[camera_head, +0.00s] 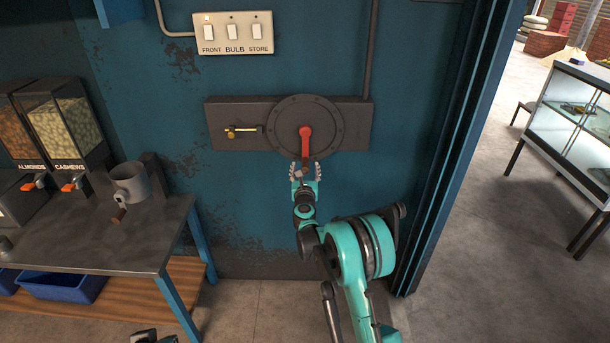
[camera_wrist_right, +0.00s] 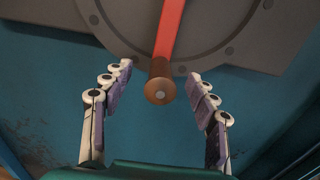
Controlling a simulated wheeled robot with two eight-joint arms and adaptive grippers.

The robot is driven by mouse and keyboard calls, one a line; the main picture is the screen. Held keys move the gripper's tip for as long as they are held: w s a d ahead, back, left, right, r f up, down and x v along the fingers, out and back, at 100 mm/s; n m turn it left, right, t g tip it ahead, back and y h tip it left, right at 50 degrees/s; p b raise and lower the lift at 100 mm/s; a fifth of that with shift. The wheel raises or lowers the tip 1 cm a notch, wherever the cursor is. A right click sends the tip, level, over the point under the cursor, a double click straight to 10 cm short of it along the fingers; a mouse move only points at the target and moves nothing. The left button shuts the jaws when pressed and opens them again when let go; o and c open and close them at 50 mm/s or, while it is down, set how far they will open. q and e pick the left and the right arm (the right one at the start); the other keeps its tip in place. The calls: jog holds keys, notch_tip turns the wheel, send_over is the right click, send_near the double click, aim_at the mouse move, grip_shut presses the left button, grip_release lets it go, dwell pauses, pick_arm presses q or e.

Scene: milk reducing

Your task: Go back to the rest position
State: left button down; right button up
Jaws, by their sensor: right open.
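My right gripper (camera_head: 305,173) is open in front of the wall, just below a red lever (camera_head: 305,140) on a round dark plate (camera_head: 338,128). In the right wrist view, my right gripper (camera_wrist_right: 159,105) has its two fingers spread on either side of the lever's brown knob (camera_wrist_right: 160,88), with gaps on both sides. The red lever (camera_wrist_right: 171,28) hangs roughly straight down. At the bottom edge of the head view, a small dark part (camera_head: 153,338) shows, likely of my left arm; its fingers cannot be made out.
A brass bolt (camera_head: 242,131) sits left of the round plate. A switch panel (camera_head: 233,32) is above. At left, a metal table (camera_head: 90,245) carries nut dispensers (camera_head: 65,125) and a metal mug (camera_head: 130,185). A door frame (camera_head: 455,150) stands at right, with a glass case (camera_head: 575,120) beyond.

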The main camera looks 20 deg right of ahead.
jog(key=shift+w+d, duration=0.15)
jog(key=shift+w, duration=0.4)
jog(key=shift+c, duration=0.3)
grip_shut()
